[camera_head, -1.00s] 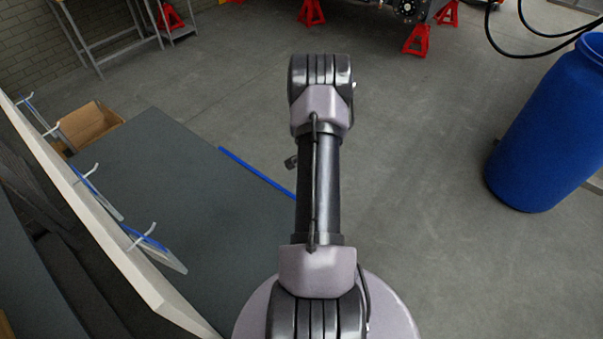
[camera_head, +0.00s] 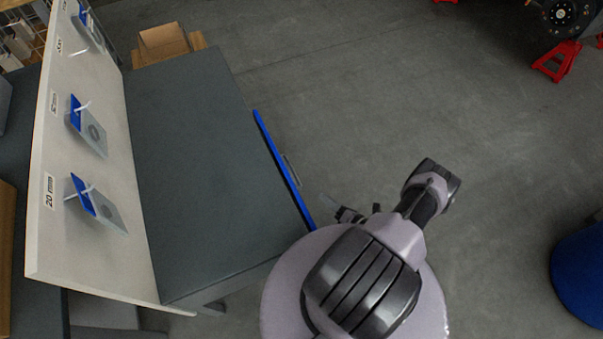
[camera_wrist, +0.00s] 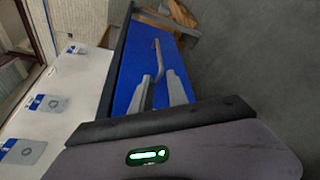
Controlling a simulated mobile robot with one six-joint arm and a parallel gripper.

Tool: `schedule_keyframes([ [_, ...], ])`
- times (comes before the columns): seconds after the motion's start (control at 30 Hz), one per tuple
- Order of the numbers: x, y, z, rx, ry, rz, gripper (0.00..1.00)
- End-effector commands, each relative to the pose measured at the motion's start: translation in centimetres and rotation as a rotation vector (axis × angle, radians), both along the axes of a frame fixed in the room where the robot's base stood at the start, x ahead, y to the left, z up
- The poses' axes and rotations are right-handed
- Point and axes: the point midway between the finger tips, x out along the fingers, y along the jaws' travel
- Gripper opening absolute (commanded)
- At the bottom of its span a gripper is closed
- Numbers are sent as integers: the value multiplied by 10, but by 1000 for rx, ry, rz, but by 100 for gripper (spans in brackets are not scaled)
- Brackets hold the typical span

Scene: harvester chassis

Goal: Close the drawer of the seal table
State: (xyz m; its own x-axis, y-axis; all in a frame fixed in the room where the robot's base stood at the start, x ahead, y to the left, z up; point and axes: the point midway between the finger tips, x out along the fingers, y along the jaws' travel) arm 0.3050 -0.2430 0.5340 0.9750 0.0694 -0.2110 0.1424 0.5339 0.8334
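The seal table has a dark grey top (camera_head: 190,165) in the head view. The drawer's blue front (camera_head: 270,145) runs along the table's right edge, with a small grey handle (camera_head: 292,170) on it. The head view does not clearly show how far the drawer stands out. In the wrist view the blue front (camera_wrist: 130,72) fills the middle, and its bent grey handle (camera_wrist: 158,58) lies just ahead of my gripper (camera_wrist: 159,78). My gripper's two fingers are apart, with blue showing between them. In the head view my gripper (camera_head: 345,212) is beside the blue front's near end. Contact cannot be told.
A white board (camera_head: 95,190) with hooks and hanging seal packets (camera_head: 88,130) stands along the table's left side. Cardboard boxes (camera_head: 165,45) stand past the far end. A blue barrel (camera_head: 580,270) and a red stand (camera_head: 558,60) are at the right. The floor between is clear.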

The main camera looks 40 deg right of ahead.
Motion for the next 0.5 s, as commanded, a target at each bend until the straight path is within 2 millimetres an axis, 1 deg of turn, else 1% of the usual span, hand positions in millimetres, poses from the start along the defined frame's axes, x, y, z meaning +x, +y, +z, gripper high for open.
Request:
schedule_keyframes([
  [0.3,76,8,-20,-3,1,12,20],
  [0.5,118,11,-28,-5,-1,12,20],
])
